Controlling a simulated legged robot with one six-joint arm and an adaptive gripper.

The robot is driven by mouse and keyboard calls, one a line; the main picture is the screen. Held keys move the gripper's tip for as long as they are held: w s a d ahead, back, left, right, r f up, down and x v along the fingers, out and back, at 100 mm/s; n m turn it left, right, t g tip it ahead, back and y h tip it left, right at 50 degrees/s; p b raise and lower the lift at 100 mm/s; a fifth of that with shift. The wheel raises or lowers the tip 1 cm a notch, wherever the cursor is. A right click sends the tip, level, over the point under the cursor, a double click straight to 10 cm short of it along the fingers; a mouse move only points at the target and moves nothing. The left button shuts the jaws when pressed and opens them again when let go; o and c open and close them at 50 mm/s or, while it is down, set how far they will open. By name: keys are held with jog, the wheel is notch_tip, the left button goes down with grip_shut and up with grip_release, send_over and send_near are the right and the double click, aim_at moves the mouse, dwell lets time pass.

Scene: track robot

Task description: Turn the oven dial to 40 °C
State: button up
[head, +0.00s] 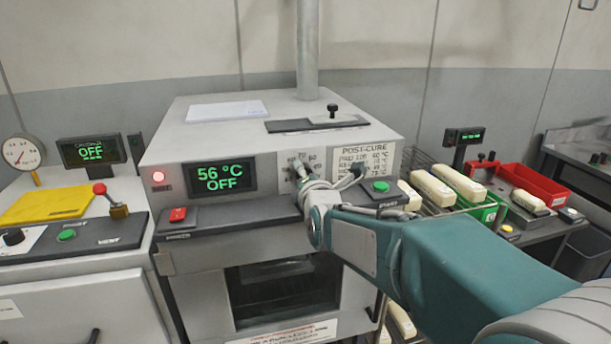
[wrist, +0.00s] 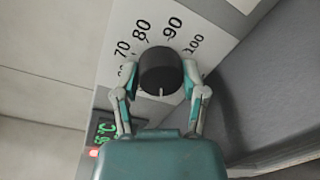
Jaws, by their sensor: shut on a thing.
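The oven (head: 205,125) is a grey box with a green display (head: 222,178) reading 56 °C and OFF. Its dial (wrist: 161,72) is a round black knob on a white scale plate (head: 285,162). In the wrist view the scale shows 70, 80, 90 and 100 around the far side of the knob, and a short white mark sits on the knob's near side. My gripper (wrist: 161,65) has one finger on each side of the dial and is shut on it. In the head view my gripper (head: 301,176) hides most of the dial and the lower scale.
A POST-CURE card (head: 366,150) is to the right of the dial. A red button (head: 178,214) and a green button (head: 380,186) sit on ledges on either side. A red lever (head: 99,188) and yellow pad (head: 45,204) are at left. A red tray (head: 535,180) is at right.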

jog(key=shift+a+f+n, duration=0.1)
jog(key=shift+f+n, duration=0.3)
jog(key=o, duration=1.2)
jog(key=shift+c, duration=0.2)
jog(key=shift+a+r, duration=0.1)
jog(key=shift+a, duration=0.05)
jog(key=shift+r, duration=0.1)
jog(key=shift+s+d+r, duration=0.1)
jog(key=shift+s+d, duration=0.1)
jog(key=shift+s, duration=0.25)
jog(key=v, duration=1.1)
jog(key=shift+a, duration=0.2)
